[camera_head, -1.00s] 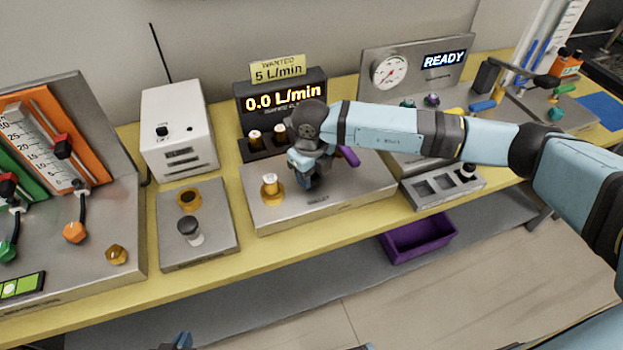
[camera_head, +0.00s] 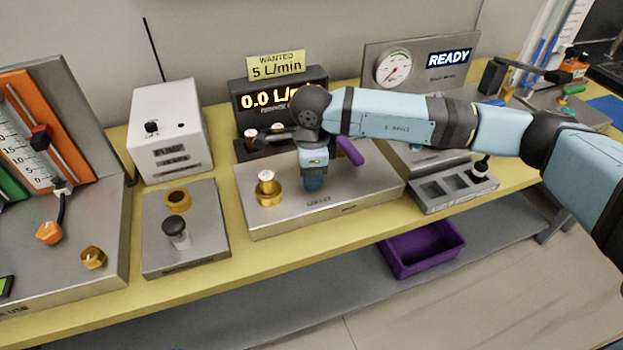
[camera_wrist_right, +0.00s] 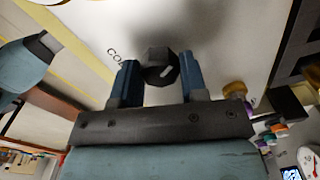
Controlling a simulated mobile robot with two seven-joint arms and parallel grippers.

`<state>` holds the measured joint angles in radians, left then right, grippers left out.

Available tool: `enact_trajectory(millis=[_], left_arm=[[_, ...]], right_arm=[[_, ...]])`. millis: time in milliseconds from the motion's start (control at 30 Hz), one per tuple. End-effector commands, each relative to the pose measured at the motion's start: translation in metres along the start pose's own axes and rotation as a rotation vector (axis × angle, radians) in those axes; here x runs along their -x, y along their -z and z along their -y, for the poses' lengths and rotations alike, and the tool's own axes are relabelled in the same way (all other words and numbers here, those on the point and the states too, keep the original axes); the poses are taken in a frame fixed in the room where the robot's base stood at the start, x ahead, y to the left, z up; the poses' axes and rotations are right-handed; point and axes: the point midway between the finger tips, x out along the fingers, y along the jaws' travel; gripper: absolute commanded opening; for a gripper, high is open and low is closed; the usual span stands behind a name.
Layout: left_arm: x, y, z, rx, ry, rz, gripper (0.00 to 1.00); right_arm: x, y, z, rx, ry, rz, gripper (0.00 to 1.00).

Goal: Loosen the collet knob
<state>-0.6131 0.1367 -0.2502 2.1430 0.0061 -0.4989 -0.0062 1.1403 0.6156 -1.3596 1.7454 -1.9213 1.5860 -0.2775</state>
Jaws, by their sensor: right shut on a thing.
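The collet knob (camera_wrist_right: 160,66) is a dark knob with a pale line on its face, in the right wrist view. My right gripper (camera_wrist_right: 161,78) has its two blue fingers on either side of the knob and is shut on it. In the head view my right gripper (camera_head: 314,180) points down onto the metal collet plate (camera_head: 350,192), and it hides the knob there. A brass fitting with a white top (camera_head: 267,188) stands on the plate to the left of the gripper. My left gripper is not in view.
A purple lever (camera_head: 350,151) stands just right of the gripper. The display (camera_head: 260,97) reads 0.0 L/min behind. A grey slotted rack (camera_head: 456,190) is at right, and a purple bin (camera_head: 424,246) sits below the bench edge. A white box (camera_head: 170,130) stands at left.

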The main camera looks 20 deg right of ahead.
Motion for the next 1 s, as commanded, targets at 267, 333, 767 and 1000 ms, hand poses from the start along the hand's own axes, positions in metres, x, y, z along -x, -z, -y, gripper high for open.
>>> enact_trajectory(millis=[267, 333, 767, 1000], left_arm=[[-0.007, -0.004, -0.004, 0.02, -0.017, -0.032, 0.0], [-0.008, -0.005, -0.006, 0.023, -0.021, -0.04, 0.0], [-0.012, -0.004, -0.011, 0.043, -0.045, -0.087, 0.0], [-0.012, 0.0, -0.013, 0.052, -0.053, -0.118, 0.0]], right_arm=[[-0.003, 0.0, 0.001, 0.26, 0.004, 0.002, 0.16], [-0.003, 0.0, 0.001, 0.326, 0.004, 0.001, 0.16], [-0.002, 0.0, 0.001, 0.717, 0.004, 0.001, 0.16], [-0.001, 0.0, 0.001, 0.876, 0.003, 0.001, 0.16]])
